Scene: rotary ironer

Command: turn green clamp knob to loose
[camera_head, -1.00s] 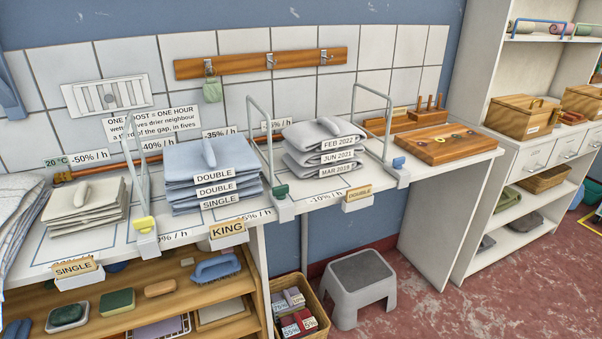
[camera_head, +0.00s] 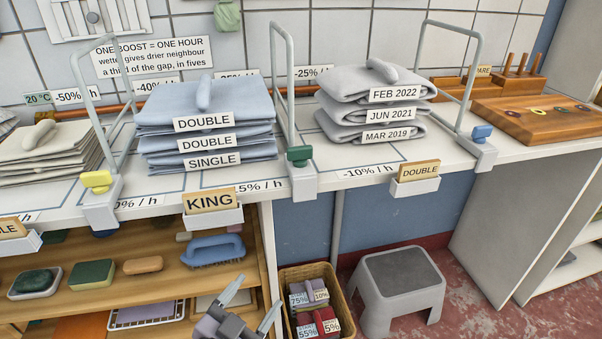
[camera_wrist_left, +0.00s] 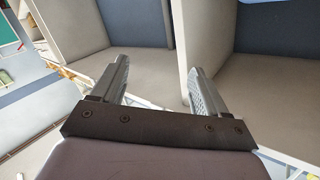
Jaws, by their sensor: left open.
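The green clamp knob (camera_head: 300,155) sits on a white clamp block (camera_head: 304,182) at the front edge of the counter. A grey wire divider (camera_head: 290,90) rises from that block, between the blue stack and the grey stack. My left gripper (camera_head: 250,304) is low in the head view, below and left of the knob, in front of the lower shelf. Its two fingers are apart with nothing between them. They also show apart in the left wrist view (camera_wrist_left: 158,90), where the knob cannot be made out. My right gripper is not in view.
A yellow knob (camera_head: 97,181) and a blue knob (camera_head: 482,132) sit on similar blocks either side. A KING card holder (camera_head: 212,216) and a DOUBLE card holder (camera_head: 416,186) project from the counter edge. A basket (camera_head: 347,331) and a step stool (camera_head: 398,290) stand below.

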